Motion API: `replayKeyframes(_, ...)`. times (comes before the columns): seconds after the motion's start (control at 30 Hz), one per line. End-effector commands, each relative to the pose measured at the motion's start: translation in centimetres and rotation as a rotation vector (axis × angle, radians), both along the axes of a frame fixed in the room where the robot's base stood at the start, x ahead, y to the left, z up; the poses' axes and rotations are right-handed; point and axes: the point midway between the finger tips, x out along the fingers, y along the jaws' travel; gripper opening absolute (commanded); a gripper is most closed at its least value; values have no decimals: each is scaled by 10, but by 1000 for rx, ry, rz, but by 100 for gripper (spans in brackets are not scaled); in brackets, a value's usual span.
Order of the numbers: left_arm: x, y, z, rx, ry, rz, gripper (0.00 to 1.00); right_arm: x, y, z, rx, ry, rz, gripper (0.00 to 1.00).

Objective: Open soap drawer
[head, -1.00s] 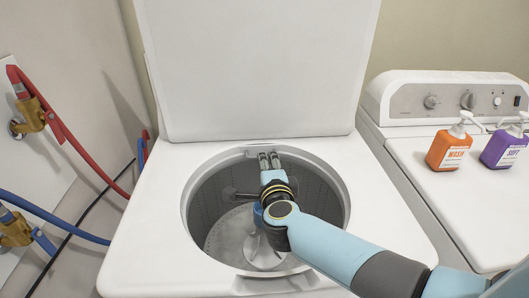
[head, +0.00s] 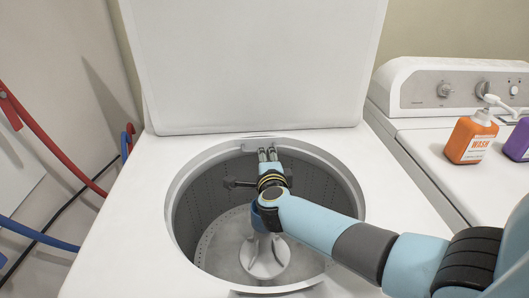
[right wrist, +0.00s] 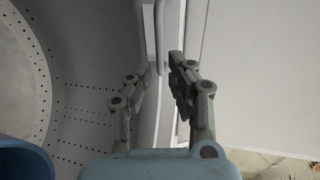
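The white washer (head: 110,235) stands with its lid (head: 250,65) up and its round tub open. A pale soap drawer front (head: 258,146) is set in the back rim of the tub opening, and no gap shows around it. My right gripper (head: 267,155) reaches over the tub to this back rim. In the right wrist view, the gripper (right wrist: 157,83) has its two fingers apart, with the white rim and a slim pale handle (right wrist: 160,35) beyond and between them. Whether a finger touches the handle is unclear. My left gripper is out of view.
The tub's agitator (head: 265,257) stands below my right arm. An orange wash bottle (head: 470,138) and a purple bottle (head: 517,140) stand on the machine to the right. Red (head: 50,150) and blue (head: 35,235) hoses run along the left wall.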

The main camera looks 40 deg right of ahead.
Motion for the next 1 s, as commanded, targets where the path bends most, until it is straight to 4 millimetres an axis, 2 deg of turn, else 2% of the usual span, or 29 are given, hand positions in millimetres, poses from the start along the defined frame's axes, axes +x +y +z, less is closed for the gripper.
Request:
replayKeyframes(0.1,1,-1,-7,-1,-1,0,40,18,-16,-6,-1,-1,-1,19)
replayKeyframes(0.3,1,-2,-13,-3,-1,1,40,37,-31,-12,1,0,-1,19)
replayKeyframes(0.67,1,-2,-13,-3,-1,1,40,41,-35,-12,0,0,0,19)
replayKeyframes(0.83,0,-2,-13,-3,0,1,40,41,-35,-12,1,-1,0,0)
replayKeyframes(1.0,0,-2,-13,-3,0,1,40,41,-35,-12,1,0,0,0)
